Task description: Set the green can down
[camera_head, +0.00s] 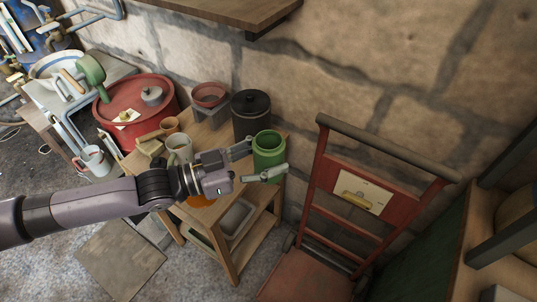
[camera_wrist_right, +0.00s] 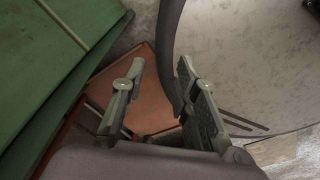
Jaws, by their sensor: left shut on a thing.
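The green can (camera_head: 269,158) is upright at the right end of the small wooden table (camera_head: 236,232). My left gripper (camera_head: 256,160) reaches in from the left and is shut on the can, with a finger on either side of it. I cannot tell whether the can's bottom touches the tabletop. My right gripper (camera_wrist_right: 160,105) shows in the right wrist view with its two fingers apart and nothing between them.
A dark lidded pot (camera_head: 251,116), a red bowl (camera_head: 208,95) on a grey block and a pale mug (camera_head: 180,149) stand on the table. A red hand truck (camera_head: 345,200) stands close to the right. A large red drum (camera_head: 135,100) is behind left.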

